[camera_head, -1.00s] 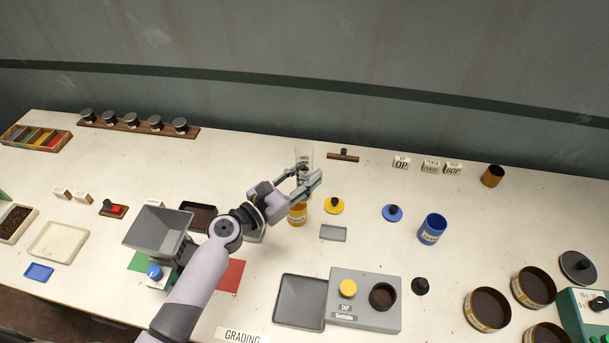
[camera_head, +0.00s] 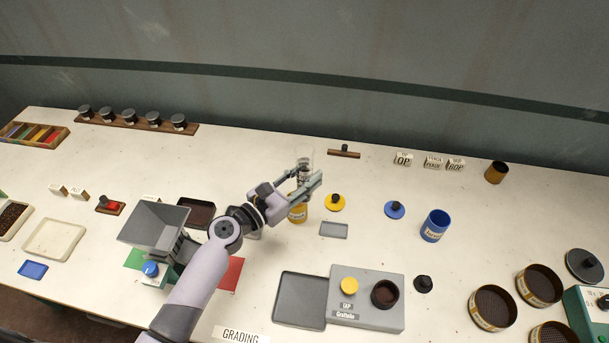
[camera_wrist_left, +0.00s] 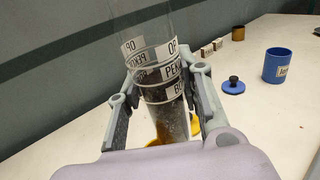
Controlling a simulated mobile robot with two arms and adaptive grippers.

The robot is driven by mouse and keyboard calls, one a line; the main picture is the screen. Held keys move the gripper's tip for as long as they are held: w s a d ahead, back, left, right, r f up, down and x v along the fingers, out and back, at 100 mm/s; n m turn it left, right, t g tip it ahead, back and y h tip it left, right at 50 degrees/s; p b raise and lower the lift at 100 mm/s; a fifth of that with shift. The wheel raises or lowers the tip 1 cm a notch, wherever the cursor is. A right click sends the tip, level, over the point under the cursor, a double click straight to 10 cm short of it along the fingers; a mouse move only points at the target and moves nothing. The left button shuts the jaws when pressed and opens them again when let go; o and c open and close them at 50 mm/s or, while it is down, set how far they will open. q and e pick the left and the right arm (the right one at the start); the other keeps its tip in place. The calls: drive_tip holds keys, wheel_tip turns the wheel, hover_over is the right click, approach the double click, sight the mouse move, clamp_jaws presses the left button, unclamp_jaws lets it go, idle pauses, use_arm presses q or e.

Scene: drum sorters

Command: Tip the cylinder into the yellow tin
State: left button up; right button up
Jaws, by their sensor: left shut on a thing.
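My left gripper (camera_head: 305,187) is shut on a clear glass cylinder (camera_head: 305,158). In the left wrist view the cylinder (camera_wrist_left: 158,85) stands between the two fingers, roughly upright, with white label bands and dark contents in its lower part. The yellow tin (camera_head: 298,214) is on the table just below the gripper, partly hidden by it; a bit of yellow (camera_wrist_left: 160,142) shows behind the cylinder in the wrist view. I cannot tell whether the cylinder touches the tin. My right gripper is not in view.
A yellow lid (camera_head: 335,202), a blue lid (camera_head: 395,210) and a blue tin (camera_head: 435,226) stand to the right. A small grey tray (camera_head: 334,230) lies close by. A grey hopper (camera_head: 153,224) stands left of my arm. The back middle of the table is mostly clear.

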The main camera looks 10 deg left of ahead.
use_arm(q)
drive_tip(key=shift+f+b, duration=0.6)
drive_tip(key=shift+f, duration=0.05)
drive_tip(key=shift+s+d+r+n, duration=0.25)
drive_tip(key=shift+d+n, duration=0.25)
drive_tip(key=shift+n, duration=0.3)
drive_tip(key=s+d+f+n+t+y+b, duration=0.1)
drive_tip(key=d+f+n, duration=0.1)
drive_tip(key=n, duration=0.7)
drive_tip(key=s+d+f+n+t+b, duration=0.1)
drive_tip(key=d+f+n+t, duration=0.1)
drive_tip(key=n, duration=0.7)
drive_tip(key=shift+s+d+f+y+b, duration=0.15)
drive_tip(key=shift+d+f+y+b, duration=0.25)
drive_tip(key=shift+f, duration=0.5)
idle(1.3)
drive_tip(key=shift+a+n, duration=0.15)
drive_tip(key=shift+n, duration=0.45)
drive_tip(key=shift+a+r+n+y+p, duration=0.3)
drive_tip(key=shift+r+n+p, duration=0.4)
drive_tip(key=shift+n+p, duration=0.5)
drive_tip(key=shift+w+a+r+n+y+p, duration=0.15)
drive_tip(key=shift+w+a+r+n+p, duration=0.2)
drive_tip(key=shift+n+p, duration=0.45)
drive_tip(key=shift+w+a+r+n+y+p, duration=0.15)
drive_tip(key=shift+r+n+p, duration=0.4)
drive_tip(key=shift+p, duration=0.45)
